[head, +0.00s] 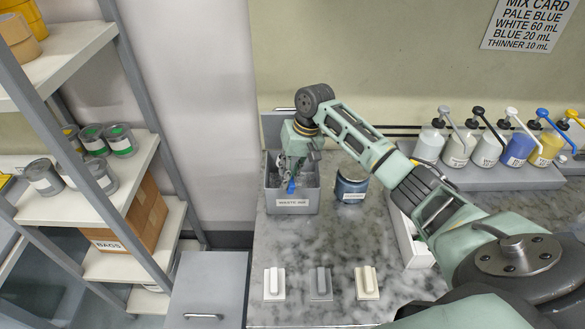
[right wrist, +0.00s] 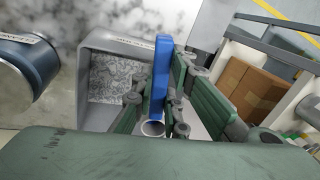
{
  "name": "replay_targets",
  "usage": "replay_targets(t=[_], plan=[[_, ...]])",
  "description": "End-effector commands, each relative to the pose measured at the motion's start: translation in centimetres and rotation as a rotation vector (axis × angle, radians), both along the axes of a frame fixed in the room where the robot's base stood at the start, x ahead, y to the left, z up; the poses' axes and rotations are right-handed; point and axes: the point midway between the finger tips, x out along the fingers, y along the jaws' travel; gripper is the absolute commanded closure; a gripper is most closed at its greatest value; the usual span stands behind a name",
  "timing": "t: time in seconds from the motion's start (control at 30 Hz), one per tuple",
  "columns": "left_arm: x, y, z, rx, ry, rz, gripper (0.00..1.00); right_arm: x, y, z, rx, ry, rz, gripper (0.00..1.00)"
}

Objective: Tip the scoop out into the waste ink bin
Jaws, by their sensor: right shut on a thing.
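The waste ink bin (head: 275,207) is an open grey box with a label on its front, standing at the left end of the marbled counter. In the right wrist view its grey rim (right wrist: 112,38) and speckled inside lie beside my fingers. My right gripper (head: 293,172) points down over the bin. It is shut on the scoop, whose blue handle (right wrist: 162,75) stands between the fingers in the right wrist view. A small round metal cup (right wrist: 152,128) shows at the handle's near end. Its contents and tilt are unclear. A blue tip of the scoop (head: 291,187) shows in the head view.
A blue jar (head: 350,190) stands close to the right of the bin. Several pump bottles (head: 460,147) line a grey rack at the back right. Three small handled blocks (head: 320,283) lie at the counter's front. Shelves (head: 80,205) stand at the left.

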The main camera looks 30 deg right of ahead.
Motion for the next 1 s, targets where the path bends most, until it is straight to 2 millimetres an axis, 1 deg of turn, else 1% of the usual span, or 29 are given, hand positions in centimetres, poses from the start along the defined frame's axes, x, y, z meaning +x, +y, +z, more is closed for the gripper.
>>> replay_targets(t=[0.03, 0.07, 0.13, 0.2, 0.47, 0.73, 1.0], plan=[[0.0, 0.0, 0.0, 0.000, 0.000, 0.000, 0.72, 0.1, 0.1, 0.0, -0.044, 0.016, 0.001, 1.00], [0.0, -0.1, 0.0, -0.001, 0.000, 0.000, 0.72, 0.0, 0.0, -0.1, -0.053, 0.021, -0.001, 1.00], [0.0, 0.0, 0.0, 0.000, 0.000, 0.000, 0.72, 0.2, 0.6, -0.1, -0.168, 0.055, 0.005, 1.00], [0.0, 0.0, 0.0, 0.000, 0.000, 0.000, 0.72, 0.1, 0.3, -0.3, -0.236, 0.082, -0.002, 1.00], [0.0, 0.0, 0.0, 0.000, 0.000, 0.000, 0.72, 0.0, 0.1, -0.2, -0.227, 0.080, -0.004, 1.00], [0.0, 0.0, 0.0, 0.000, 0.000, 0.000, 0.72, 0.0, 0.1, 1.5, -0.226, 0.080, -0.003, 1.00], [0.0, 0.0, 0.0, 0.000, 0.000, 0.000, 0.72, 0.0, 0.1, 1.6, -0.226, 0.081, -0.003, 1.00]])
